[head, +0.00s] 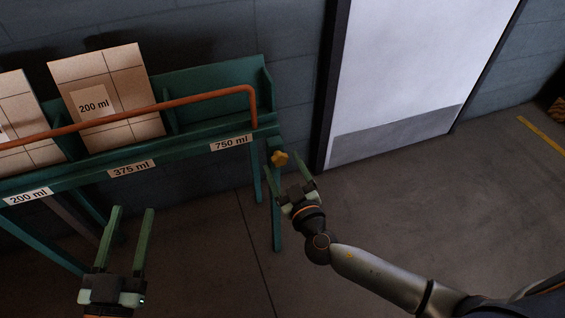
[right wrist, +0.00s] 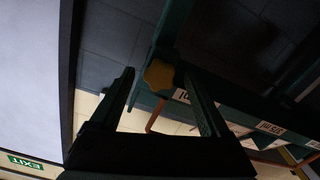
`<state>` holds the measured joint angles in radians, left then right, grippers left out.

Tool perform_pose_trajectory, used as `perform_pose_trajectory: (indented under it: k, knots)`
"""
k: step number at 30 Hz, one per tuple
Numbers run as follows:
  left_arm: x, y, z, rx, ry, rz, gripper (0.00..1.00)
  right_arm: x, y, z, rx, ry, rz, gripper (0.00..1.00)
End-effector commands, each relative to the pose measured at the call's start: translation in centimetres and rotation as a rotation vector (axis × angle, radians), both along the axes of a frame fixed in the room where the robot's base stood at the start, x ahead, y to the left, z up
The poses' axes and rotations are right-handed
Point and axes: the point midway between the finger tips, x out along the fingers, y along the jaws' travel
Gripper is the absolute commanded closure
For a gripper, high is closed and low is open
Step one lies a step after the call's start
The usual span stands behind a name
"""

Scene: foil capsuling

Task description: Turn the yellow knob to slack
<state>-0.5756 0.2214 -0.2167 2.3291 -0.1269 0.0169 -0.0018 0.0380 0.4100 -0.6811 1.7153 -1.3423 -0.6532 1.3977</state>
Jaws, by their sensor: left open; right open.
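The yellow knob (head: 279,158) sits on the right end of the green rack (head: 190,136), just below the 750 ml label. It also shows in the right wrist view (right wrist: 158,75), between and beyond the fingertips. My right gripper (head: 291,172) is open and empty, with its fingers pointing up at the knob. In the right wrist view its two fingers (right wrist: 162,76) stand wide apart. I cannot tell whether either finger touches the knob. My left gripper (head: 134,209) is open and empty in front of the rack, low and far from the knob.
Cardboard boxes (head: 106,95) stand in the rack behind an orange rail (head: 150,108); one is labelled 200 ml. A white door (head: 415,65) with a grey kick plate is right of the rack. The floor (head: 400,205) right of the rack is clear. An exit sign (right wrist: 25,162) shows in the right wrist view.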

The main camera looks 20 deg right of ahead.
Motion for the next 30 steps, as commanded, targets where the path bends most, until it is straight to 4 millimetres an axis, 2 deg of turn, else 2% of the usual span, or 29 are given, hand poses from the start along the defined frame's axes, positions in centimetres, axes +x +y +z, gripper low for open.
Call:
perform_pose_trajectory:
  k: [4,13,30]
  knots:
    - [0.02,0.02,-0.26,0.0,0.01,0.001,0.5,0.83,0.05,0.02,0.001,0.0,0.0,0.2]
    - [0.02,0.03,-0.33,0.001,0.013,0.002,0.5,0.93,0.05,0.01,0.001,0.0,0.0,0.21]
    - [0.03,0.03,-0.34,0.0,0.013,0.002,0.5,0.9,0.03,0.0,0.001,0.001,0.0,0.85]
